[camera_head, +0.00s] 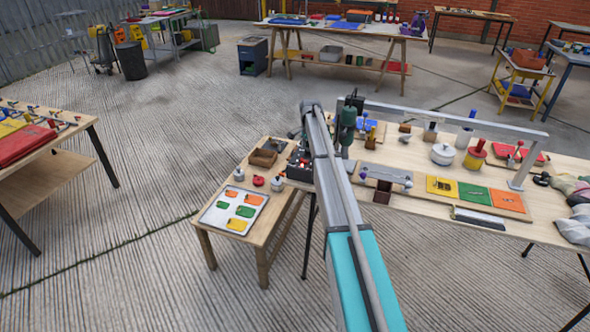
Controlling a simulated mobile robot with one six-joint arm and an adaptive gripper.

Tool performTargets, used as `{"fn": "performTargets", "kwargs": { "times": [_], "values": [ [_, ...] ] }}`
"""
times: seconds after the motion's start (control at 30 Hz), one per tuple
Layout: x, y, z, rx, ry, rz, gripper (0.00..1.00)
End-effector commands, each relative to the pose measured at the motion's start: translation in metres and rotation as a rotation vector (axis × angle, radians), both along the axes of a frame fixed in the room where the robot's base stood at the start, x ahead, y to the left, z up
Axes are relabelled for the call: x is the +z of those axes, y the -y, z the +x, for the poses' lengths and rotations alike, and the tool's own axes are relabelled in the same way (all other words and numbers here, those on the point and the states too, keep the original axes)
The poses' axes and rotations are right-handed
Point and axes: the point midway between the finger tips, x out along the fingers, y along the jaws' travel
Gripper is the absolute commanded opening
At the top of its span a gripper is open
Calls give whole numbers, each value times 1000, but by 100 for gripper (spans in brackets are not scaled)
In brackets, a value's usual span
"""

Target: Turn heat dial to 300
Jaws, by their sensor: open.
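No heat dial or number can be made out. A dark green upright tool (348,123) with a black top stands at the left end of a grey metal rail, just right of my arm. A dark box with small red parts (299,166) sits at the left of the workbench, partly hidden by my arm. Either might carry a dial, but the markings are too small to tell. My arm, teal below and grey above, reaches up across the picture and over the bench's left end. My gripper cannot be made out; the arm seems to hide it.
The workbench (545,180) holds a grey rail (455,121), a white pot (443,154), a red-and-yellow container (475,154) and yellow, green and orange panels (473,194). A low side table (222,246) carries a tray of coloured patches. Open concrete floor (190,110) lies to the left.

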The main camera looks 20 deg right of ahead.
Motion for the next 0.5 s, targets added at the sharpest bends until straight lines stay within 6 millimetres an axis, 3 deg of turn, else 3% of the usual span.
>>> {"fn": "performTargets", "kwargs": {
  "times": [0.5],
  "values": [
    [0,0,0,-338,0,0,81]
  ]
}}
